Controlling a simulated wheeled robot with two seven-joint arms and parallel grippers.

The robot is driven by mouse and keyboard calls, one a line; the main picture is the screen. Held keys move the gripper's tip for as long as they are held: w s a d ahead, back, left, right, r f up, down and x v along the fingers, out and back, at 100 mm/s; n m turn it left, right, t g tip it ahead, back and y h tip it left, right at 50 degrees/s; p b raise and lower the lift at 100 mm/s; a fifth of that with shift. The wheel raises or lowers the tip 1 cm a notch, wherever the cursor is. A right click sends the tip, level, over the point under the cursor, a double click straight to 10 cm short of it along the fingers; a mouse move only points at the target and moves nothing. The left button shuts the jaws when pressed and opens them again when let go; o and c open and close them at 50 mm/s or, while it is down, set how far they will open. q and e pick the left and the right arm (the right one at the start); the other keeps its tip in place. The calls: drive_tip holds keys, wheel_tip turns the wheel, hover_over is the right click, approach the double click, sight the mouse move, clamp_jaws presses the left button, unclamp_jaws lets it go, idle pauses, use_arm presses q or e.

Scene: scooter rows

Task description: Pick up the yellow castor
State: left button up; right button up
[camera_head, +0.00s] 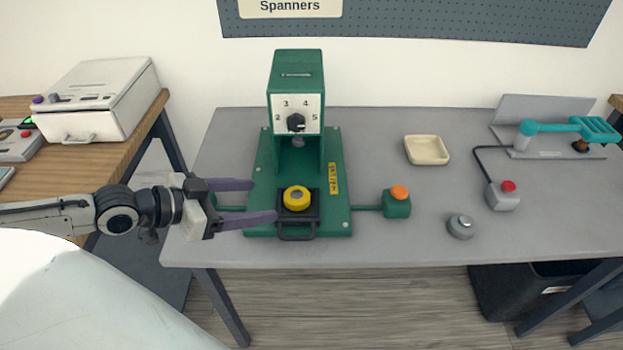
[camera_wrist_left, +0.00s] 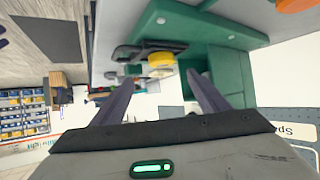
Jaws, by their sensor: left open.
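The yellow castor (camera_head: 296,197) is a short round piece with a grey centre. It sits on the black tray (camera_head: 297,232) at the front of the green press (camera_head: 297,92), below the press head. In the left wrist view the castor (camera_wrist_left: 161,60) shows ahead of the fingers, beside the tray's dark handle (camera_wrist_left: 130,52). My left gripper (camera_head: 244,203) has two purple fingers, apart and empty. It points right toward the castor from the left, with a gap between fingertips and castor. In the left wrist view the gripper (camera_wrist_left: 160,85) is also open. My right gripper is not in view.
A green box with an orange button (camera_head: 399,193) stands right of the press. Further right are a cream dish (camera_head: 427,150), a grey round piece (camera_head: 461,226), a grey box with a red button (camera_head: 503,195) and a teal-handled device (camera_head: 570,127). A white machine (camera_head: 97,95) stands on the left wooden table.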

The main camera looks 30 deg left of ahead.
sight(297, 194)
use_arm(q)
drive_tip(key=shift+b+x, duration=0.6)
drive_tip(key=shift+x, duration=0.5)
drive_tip(key=shift+b+x, duration=0.55)
drive_tip(key=shift+x, duration=0.55)
drive_tip(key=shift+w+d+f, duration=0.2)
drive_tip(key=shift+w, duration=0.35)
drive_tip(key=b+x, duration=0.1)
drive_tip(key=x, duration=0.2)
drive_tip(key=shift+w+a+r, duration=0.1)
drive_tip(key=shift+w, duration=0.25)
drive_tip(key=shift+w+d+f, duration=0.25)
drive_tip(key=shift+w+f, duration=0.05)
drive_tip(key=shift+w, duration=0.1)
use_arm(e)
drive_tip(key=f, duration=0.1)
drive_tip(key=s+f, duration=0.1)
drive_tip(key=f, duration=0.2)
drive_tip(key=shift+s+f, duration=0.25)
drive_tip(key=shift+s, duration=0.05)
use_arm(q)
drive_tip(key=c, duration=1.2)
